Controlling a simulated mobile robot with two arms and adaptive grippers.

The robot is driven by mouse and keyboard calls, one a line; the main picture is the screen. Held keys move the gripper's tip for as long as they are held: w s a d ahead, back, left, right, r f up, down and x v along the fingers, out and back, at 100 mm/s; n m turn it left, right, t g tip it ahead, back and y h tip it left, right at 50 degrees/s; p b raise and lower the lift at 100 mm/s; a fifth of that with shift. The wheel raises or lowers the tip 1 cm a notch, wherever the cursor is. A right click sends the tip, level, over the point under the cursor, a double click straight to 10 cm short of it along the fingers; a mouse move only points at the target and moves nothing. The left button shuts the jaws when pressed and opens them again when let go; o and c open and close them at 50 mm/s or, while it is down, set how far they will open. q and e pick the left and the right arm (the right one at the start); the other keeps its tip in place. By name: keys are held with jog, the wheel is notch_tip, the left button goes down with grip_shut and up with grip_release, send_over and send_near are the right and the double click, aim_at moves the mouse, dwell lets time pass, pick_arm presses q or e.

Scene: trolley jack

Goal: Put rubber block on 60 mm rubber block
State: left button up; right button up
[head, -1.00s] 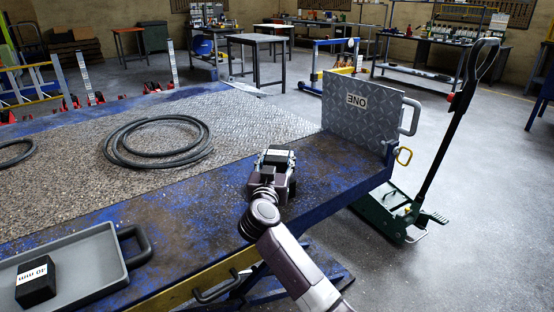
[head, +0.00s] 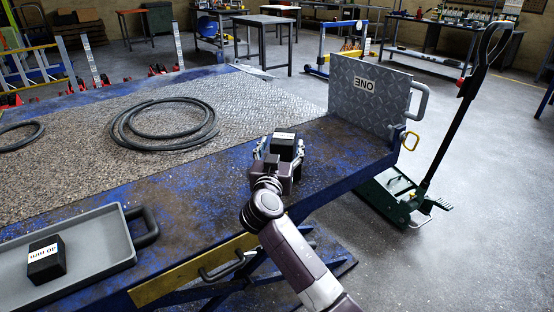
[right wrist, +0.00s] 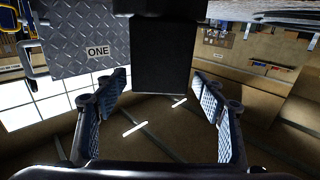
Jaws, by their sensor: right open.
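A black rubber block (head: 284,148) with a white label on top stands on the blue table's right part in the head view. My right gripper (head: 279,152) is open around its near part, one finger on each side. In the right wrist view the black block (right wrist: 165,58) shows between and beyond the open fingers (right wrist: 163,85), with a gap on both sides. I cannot tell whether it is one block or two stacked. Another black block (head: 46,265), with a label that seems to read 40 mm, lies in the grey tray (head: 110,262). My left gripper is out of view.
A coiled hose (head: 165,150) lies on the textured mat (head: 75,190). An upright metal plate marked ONE (head: 345,90) stands at the table's right end. A green trolley jack (head: 395,195) stands on the floor. The table between block and plate is clear.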

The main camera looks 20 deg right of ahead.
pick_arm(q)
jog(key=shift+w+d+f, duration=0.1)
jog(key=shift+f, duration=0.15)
pick_arm(e)
jog(key=v, duration=0.9)
jog(key=shift+s, duration=0.2)
jog(key=shift+r, duration=0.15)
